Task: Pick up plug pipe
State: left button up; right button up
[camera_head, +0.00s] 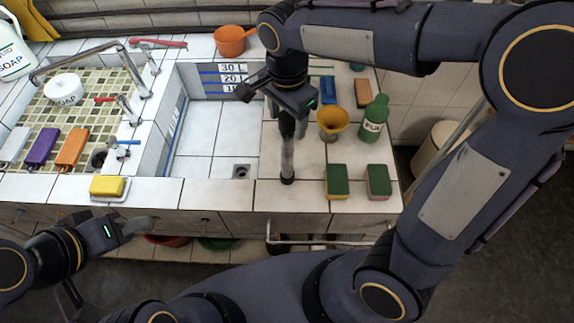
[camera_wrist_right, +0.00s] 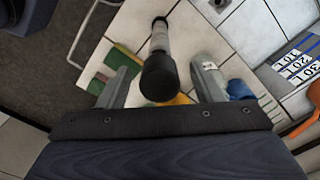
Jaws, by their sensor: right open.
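The plug pipe (camera_head: 288,160) is a grey tube with a dark top and a dark foot. It stands upright on the tiled counter just right of the sink basin. My right gripper (camera_head: 290,122) is at the pipe's upper part, which it partly hides. In the right wrist view the pipe (camera_wrist_right: 160,45) lies between the two spread fingers of my right gripper (camera_wrist_right: 163,82), with gaps visible on both sides. My left gripper (camera_head: 142,226) is low at the left, in front of the counter edge and away from the pipe; its jaw opening is unclear.
The empty basin (camera_head: 210,150) with a drain lies left of the pipe. An orange funnel (camera_head: 333,124), a green bottle (camera_head: 374,120) and two green sponges (camera_head: 338,180) stand to the right. An orange pot (camera_head: 229,41) is behind. A yellow sponge (camera_head: 107,186) lies at the front left.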

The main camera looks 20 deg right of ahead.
notch_tip(320, 180, down, 2)
jog(key=shift+c, duration=0.2)
grip_shut()
